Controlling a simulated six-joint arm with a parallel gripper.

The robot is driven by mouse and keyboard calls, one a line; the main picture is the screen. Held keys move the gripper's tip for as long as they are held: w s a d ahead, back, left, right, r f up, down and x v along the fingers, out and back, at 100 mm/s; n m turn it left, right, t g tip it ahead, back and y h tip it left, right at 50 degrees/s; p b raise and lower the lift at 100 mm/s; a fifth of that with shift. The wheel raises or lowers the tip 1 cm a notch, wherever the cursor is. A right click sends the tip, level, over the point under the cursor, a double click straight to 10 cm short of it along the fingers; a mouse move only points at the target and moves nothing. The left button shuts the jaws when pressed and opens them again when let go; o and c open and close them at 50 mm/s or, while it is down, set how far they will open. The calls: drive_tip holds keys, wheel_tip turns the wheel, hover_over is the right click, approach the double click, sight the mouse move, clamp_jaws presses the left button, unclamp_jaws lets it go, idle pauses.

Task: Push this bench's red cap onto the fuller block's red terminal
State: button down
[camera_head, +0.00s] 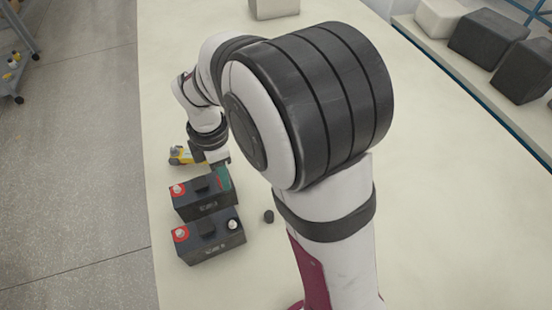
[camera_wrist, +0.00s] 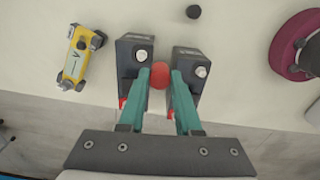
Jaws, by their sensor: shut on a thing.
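My gripper (camera_wrist: 159,80) has teal fingers shut on a red cap (camera_wrist: 158,74) in the wrist view. In the head view the gripper (camera_head: 222,178) is over the right end of the far block; the cap is hidden there. Two dark battery blocks stand side by side: the far block (camera_head: 203,208) and the near block (camera_head: 222,254). Each has a red-ringed terminal at its left end, on the far block (camera_head: 178,188) and the near block (camera_head: 180,234). The near block's other terminal (camera_head: 233,224) is silvery. The side markings are too small to tell which block is fuller.
A yellow tool (camera_head: 180,155) lies beyond the blocks. A small black cap-like piece (camera_head: 268,216) lies on the bench right of them. The bench's left edge is close to the blocks. Pale and dark boxes (camera_head: 482,36) stand on another surface at the far right.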

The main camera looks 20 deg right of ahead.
drive_tip(key=s+a+n, duration=0.1)
drive_tip(key=s+a, duration=0.1)
drive_tip(key=a, duration=0.2)
drive_tip(key=s+a+r, duration=0.1)
drive_tip(key=s+a, duration=0.1)
drive_tip(key=a, duration=0.2)
drive_tip(key=s+a+r+n, duration=0.1)
drive_tip(key=s+a, duration=0.1)
drive_tip(key=a, duration=0.2)
drive_tip(key=shift+a+r+n, duration=0.1)
drive_tip(key=shift+a+n, duration=0.1)
drive_tip(key=shift+n, duration=0.1)
hover_over(179, 232)
drive_tip(key=shift+f, duration=2.15)
drive_tip(key=shift+f, duration=0.15)
drive_tip(key=shift+f, duration=0.45)
drive_tip(key=shift+f, duration=0.35)
drive_tip(key=shift+f, duration=0.45)
